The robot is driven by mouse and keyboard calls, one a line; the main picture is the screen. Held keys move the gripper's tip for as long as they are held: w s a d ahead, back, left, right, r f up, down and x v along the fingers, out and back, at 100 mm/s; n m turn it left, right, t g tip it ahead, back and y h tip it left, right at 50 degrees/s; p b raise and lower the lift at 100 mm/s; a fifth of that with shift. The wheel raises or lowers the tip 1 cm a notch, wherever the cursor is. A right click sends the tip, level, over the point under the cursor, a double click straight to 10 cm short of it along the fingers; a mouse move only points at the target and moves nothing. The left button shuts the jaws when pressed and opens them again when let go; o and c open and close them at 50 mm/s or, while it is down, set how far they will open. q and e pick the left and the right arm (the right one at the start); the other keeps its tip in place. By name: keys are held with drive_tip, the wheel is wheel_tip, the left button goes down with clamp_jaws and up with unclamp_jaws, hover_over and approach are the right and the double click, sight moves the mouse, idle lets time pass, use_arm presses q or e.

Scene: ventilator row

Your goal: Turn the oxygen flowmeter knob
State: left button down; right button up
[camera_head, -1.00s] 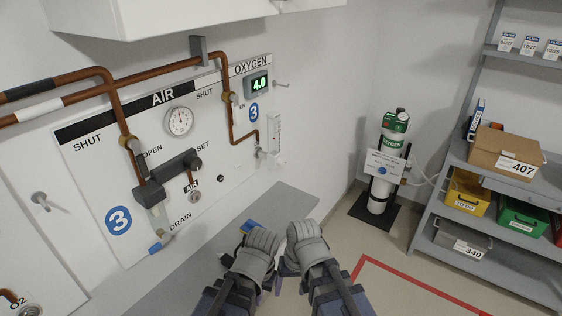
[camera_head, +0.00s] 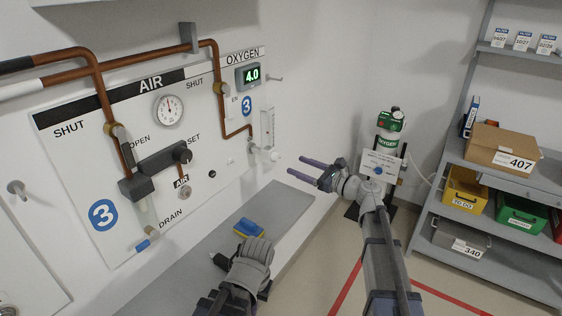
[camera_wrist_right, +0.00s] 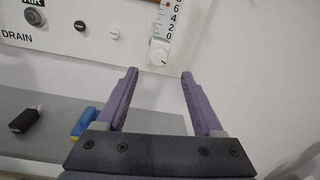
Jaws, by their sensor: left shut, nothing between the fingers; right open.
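The oxygen flowmeter (camera_head: 267,127) is a clear upright tube on the wall panel under the OXYGEN label. Its white knob (camera_head: 274,156) is at the lower end and also shows in the right wrist view (camera_wrist_right: 159,52), below the printed scale. My right gripper (camera_head: 297,167) is open and empty, to the right of the knob and apart from it. In the right wrist view its two purple fingers (camera_wrist_right: 160,74) point toward the panel, with the knob beyond the gap between them. My left gripper (camera_head: 246,264) is low in front of the counter, shut and empty, its fingers mostly hidden by its wrist.
A green display (camera_head: 252,76) reads 4.0. A grey counter (camera_head: 285,207) runs below the panel, with a blue and yellow sponge (camera_head: 249,228) on it. A shelf rack (camera_head: 490,180) is at the right.

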sight(278, 158)
drive_tip(key=shift+x, duration=3.9)
drive_tip(key=shift+s+a, duration=0.1)
drive_tip(key=shift+c, duration=0.3)
clamp_jaws()
